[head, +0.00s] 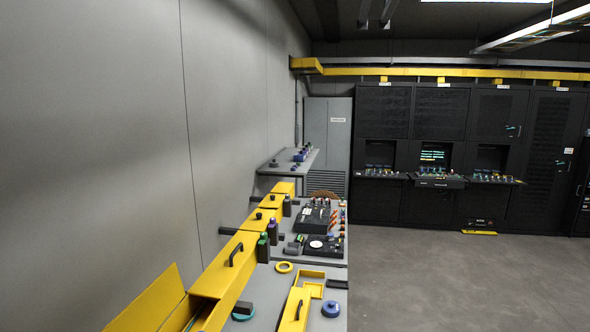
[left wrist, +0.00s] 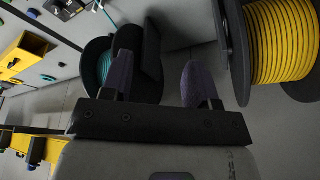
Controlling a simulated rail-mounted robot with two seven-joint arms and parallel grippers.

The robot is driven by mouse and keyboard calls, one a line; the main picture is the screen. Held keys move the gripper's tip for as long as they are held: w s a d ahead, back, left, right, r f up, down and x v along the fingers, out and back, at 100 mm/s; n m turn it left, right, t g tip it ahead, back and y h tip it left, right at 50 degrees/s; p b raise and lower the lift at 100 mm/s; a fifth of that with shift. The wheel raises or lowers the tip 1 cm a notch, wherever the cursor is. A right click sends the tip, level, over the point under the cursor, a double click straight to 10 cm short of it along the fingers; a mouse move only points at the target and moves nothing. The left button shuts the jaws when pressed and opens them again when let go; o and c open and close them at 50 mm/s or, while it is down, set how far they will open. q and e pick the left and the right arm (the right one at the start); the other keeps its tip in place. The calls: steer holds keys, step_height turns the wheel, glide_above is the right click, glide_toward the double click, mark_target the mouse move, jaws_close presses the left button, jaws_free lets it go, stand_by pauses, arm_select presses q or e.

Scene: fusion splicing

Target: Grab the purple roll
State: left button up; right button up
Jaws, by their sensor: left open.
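My left gripper (left wrist: 160,82) shows only in the left wrist view, with its two dark fingers spread apart and nothing between them. A black spool wound with yellow cable (left wrist: 280,42) stands to the right of the fingers. A black spool with teal cable (left wrist: 98,62) is partly hidden behind the left finger. No clearly purple roll can be made out in the left wrist view. In the head view, small bluish-purple items (head: 299,156) sit on the wall shelf, too small to identify. My right gripper is in neither view.
In the head view, a grey bench (head: 270,312) runs along the left wall. It bears a yellow ring (head: 284,267), a blue roll (head: 331,310) and a yellow handled case (head: 291,312). Black cabinets (head: 384,112) line the back.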

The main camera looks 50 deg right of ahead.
arm_select(q)
steer(key=o, duration=0.3)
steer(key=shift+a, duration=0.2)
steer(key=shift+r, duration=0.1)
steer(key=shift+d+r+p, duration=0.1)
steer(key=shift+r+p, duration=0.65)
steer(key=shift+p, duration=0.05)
